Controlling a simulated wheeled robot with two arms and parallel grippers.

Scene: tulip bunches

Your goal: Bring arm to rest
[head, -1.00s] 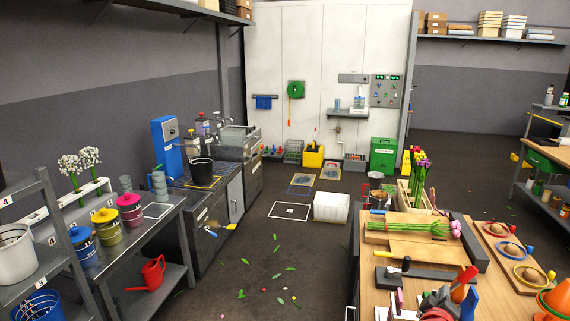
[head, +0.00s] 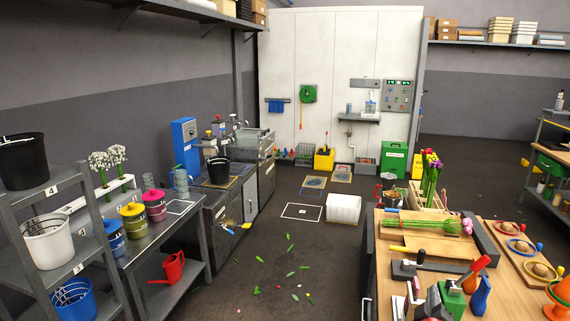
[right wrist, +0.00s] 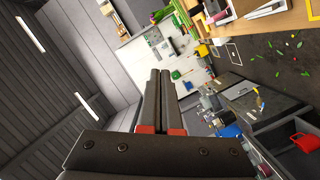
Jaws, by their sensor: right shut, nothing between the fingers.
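My right gripper (right wrist: 167,76) shows in the right wrist view, its two dark fingers lying side by side, shut and empty, pointing out over the room with nothing touching them. I cannot make it out clearly in the head view. My left gripper is not in view. A tulip bunch (head: 436,224) with green stems and pink heads lies on a wooden board on the right-hand table (head: 395,248). More tulips (head: 430,172), red, yellow and purple, stand upright in a wooden crate at that table's back. Small tulips also show in the right wrist view (right wrist: 161,14).
A shelf rack with a black bucket (head: 22,162) stands at the left, beside a bench with lidded pots (head: 133,218) and a red watering can (head: 173,267). Leaves (head: 290,273) litter the otherwise open middle floor.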

